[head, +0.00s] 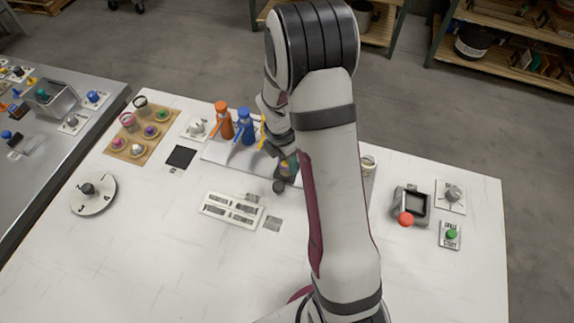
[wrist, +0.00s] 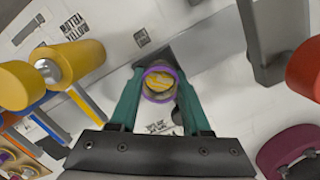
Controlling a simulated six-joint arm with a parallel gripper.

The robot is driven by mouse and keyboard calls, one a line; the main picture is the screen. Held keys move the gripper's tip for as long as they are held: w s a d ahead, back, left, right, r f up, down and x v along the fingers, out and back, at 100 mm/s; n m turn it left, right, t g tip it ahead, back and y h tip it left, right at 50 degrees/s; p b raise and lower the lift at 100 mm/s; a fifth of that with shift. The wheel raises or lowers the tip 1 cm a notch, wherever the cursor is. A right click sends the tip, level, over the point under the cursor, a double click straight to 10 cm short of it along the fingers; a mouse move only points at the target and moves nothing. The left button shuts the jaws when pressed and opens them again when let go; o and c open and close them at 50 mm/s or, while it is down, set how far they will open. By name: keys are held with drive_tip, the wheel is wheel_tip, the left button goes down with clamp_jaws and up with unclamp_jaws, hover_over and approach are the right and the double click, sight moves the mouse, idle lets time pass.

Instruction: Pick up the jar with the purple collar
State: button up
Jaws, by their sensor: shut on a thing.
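The jar with the purple collar (wrist: 147,72) is between the green fingers of my gripper (wrist: 160,84) in the wrist view. The gripper is shut on it, with a finger on each side. The jar is seen from above and has yellowish contents inside the ring. In the head view my gripper (head: 287,167) is low over the middle of the table, and my arm hides most of it. I cannot make out the jar clearly there, nor tell whether its base touches the surface.
Orange (head: 222,120) and blue (head: 245,126) dispensers stand left of my gripper; a yellow one (wrist: 80,62) shows in the wrist view. A wooden rack (head: 122,150) holds several jars. A slotted white tray (head: 232,211) lies in front. The table's front left is mostly clear.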

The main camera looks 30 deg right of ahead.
clamp_jaws()
drive_tip(key=shift+r, duration=0.1)
